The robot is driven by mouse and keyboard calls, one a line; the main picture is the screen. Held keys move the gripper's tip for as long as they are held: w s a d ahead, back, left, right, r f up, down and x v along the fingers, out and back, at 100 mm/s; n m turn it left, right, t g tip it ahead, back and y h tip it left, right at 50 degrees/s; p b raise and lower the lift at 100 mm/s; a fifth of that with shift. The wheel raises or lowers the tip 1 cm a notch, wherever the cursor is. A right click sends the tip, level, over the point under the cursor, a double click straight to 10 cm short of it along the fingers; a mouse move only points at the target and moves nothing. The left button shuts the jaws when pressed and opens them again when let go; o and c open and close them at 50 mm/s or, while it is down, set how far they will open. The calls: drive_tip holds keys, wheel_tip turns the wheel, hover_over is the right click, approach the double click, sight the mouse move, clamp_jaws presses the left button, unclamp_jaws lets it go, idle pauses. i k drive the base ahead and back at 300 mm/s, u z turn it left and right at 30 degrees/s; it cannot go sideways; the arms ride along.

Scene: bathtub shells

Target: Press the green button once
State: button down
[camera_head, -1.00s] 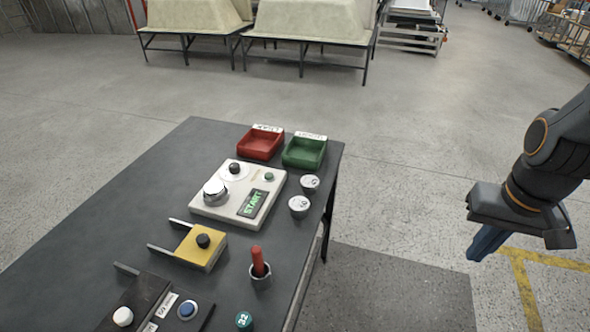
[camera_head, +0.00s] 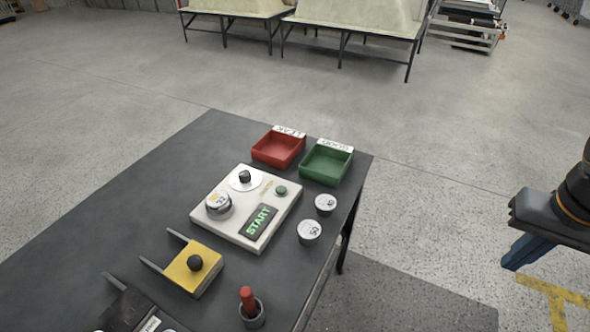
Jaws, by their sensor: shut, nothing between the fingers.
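The green button (camera_head: 281,190) is a small round knob on the upper right part of a white control panel (camera_head: 205,225). The panel lies on the dark table and also has a dark display reading START (camera_head: 260,222), a black knob (camera_head: 245,176) on a white dial, and a silver round piece (camera_head: 218,204). My gripper (camera_head: 519,256) is at the right edge, with blue fingers that are shut and empty. It is off the table, well to the right of the button and apart from everything.
A red tray (camera_head: 278,150) and a green tray (camera_head: 326,166) stand behind the panel. Two round labelled pieces (camera_head: 325,204) (camera_head: 309,231) sit to its right. A yellow block with a black knob (camera_head: 190,277) and a red-handled item in a cup (camera_head: 250,305) are in front. The table's (camera_head: 120,210) left part is clear.

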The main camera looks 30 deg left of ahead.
sight(281, 189)
drive_tip(key=i, duration=0.9)
drive_tip(key=u, duration=2.45)
